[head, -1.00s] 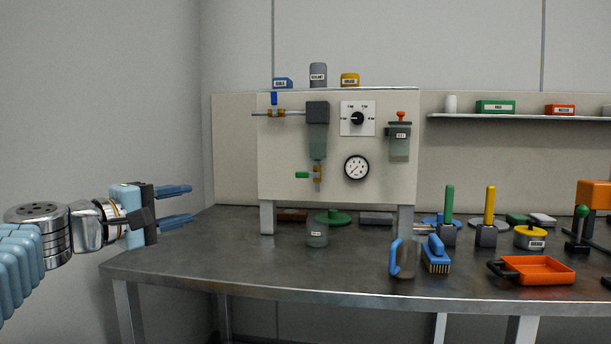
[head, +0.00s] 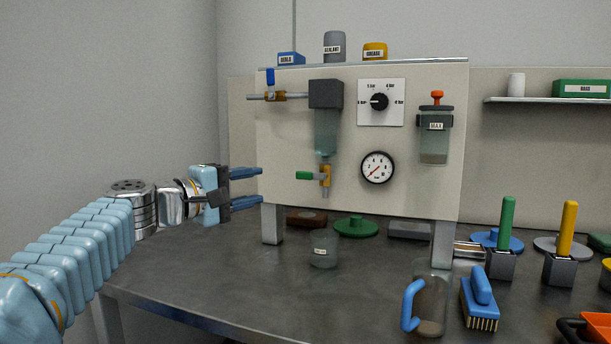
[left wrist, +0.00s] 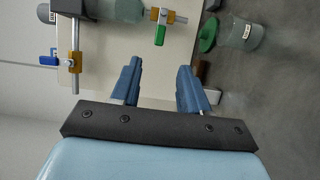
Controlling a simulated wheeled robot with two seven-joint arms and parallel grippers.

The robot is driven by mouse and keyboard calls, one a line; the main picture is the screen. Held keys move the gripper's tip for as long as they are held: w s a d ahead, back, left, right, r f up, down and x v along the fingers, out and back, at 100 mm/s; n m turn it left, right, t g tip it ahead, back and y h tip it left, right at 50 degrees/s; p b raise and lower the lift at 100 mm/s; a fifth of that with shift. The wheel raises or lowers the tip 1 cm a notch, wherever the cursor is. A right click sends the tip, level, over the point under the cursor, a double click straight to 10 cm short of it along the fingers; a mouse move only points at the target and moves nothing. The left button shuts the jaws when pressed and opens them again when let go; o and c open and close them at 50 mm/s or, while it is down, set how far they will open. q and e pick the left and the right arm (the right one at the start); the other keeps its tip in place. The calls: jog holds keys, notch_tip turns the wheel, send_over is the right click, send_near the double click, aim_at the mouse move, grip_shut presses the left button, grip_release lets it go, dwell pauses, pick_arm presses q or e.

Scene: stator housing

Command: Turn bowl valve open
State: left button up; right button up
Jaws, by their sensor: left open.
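The bowl valve is a brass body (head: 325,178) below the clear bowl (head: 326,132), with a green lever (head: 308,176) pointing left, level. In the left wrist view the green lever (left wrist: 159,36) shows beyond the fingers, its brass body (left wrist: 166,16) at the top edge. My left gripper (head: 261,187) is open and empty, with blue fingers at the panel's left edge in the head view. It is left of the lever and apart from it. My right gripper is not in view.
A blue-handled valve (head: 271,79) sits on the pipe upper left of the panel (head: 415,190). A gauge (head: 377,167) and a dial (head: 380,102) are right of the bowl. A clear cup (head: 324,248) stands below the bowl valve. A panel leg (head: 272,223) stands below my fingers.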

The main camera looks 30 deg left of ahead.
aim_at(302, 176)
pick_arm(q)
jog(key=w+p, duration=0.1)
jog(key=w, duration=0.2)
jog(key=w+d+p, duration=0.1)
jog(key=w, duration=0.3)
jog(key=w+p, duration=0.1)
jog(key=w, duration=0.3)
jog(key=shift+w+d, duration=0.25)
jog(key=shift+d, duration=0.1)
jog(key=shift+w+d, duration=0.1)
jog(key=shift+w, duration=0.35)
jog(key=shift+c, duration=0.2)
grip_shut()
